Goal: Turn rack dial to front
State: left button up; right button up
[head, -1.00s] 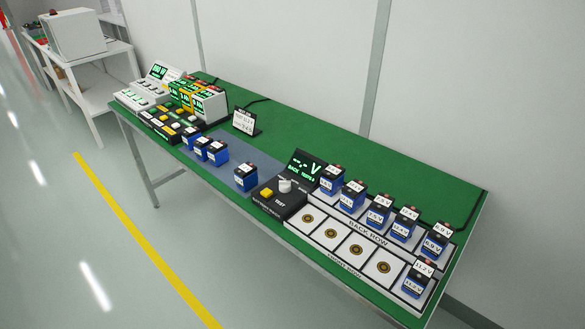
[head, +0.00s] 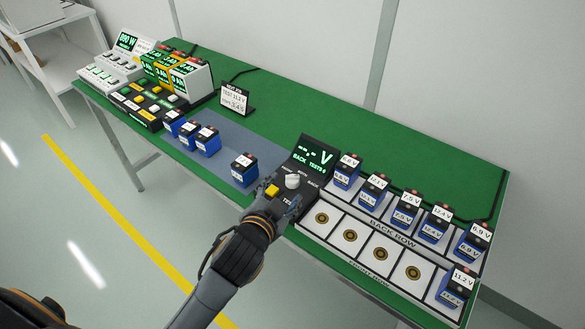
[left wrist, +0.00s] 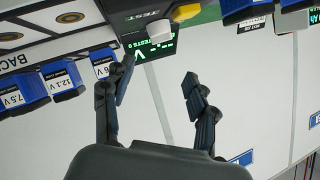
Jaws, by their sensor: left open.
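The rack dial is a white knob (head: 292,181) on the black tester box (head: 312,178), below its green screen, which reads "-.- V", "BACK" and "TESTS 0". In the left wrist view the knob (left wrist: 187,13) shows at the top, beside the lit screen (left wrist: 152,45). A yellow button (head: 272,191) sits left of the knob. My left gripper (head: 285,203) is over the tester's front edge, just below the knob in the head view. In the left wrist view its two fingers (left wrist: 158,95) are spread with nothing between them. My right gripper is not in view.
Right of the tester a white rack (head: 349,236) has blue batteries along its back row and one at the right end of its front row. Blue batteries (head: 244,169) stand on a grey mat to the left. A sign (head: 235,98) and other devices stand further back.

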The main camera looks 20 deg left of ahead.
pick_arm(q)
jog(key=w+d+r+m+t+h, duration=0.3)
jog(key=d+r+m+h, duration=0.25)
jog(key=r, duration=0.35)
jog(key=w+d+r+m+t+h, duration=0.3)
jog(key=d+r+m+h, duration=0.1)
jog(key=d+r+m, duration=0.35)
jog(key=s+d+r+m+g+h, duration=0.2)
jog(key=d+m+g+h, duration=0.35)
jog(key=m, duration=0.35)
jog(key=s+d+r+m+g+h, duration=0.2)
jog(key=d+m+g+h, duration=0.4)
jog(key=m, duration=0.3)
jog(key=m+g+y, duration=0.9)
jog(key=m+y, duration=0.3)
jog(key=y, duration=0.9)
send_over(293, 176)
notch_tip(293, 176, down, 11)
jog(key=shift+t, duration=0.25)
notch_tip(293, 176, down, 14)
jog(key=p, duration=0.2)
jog(key=shift+a+p, duration=0.1)
jog(key=shift+p, duration=0.2)
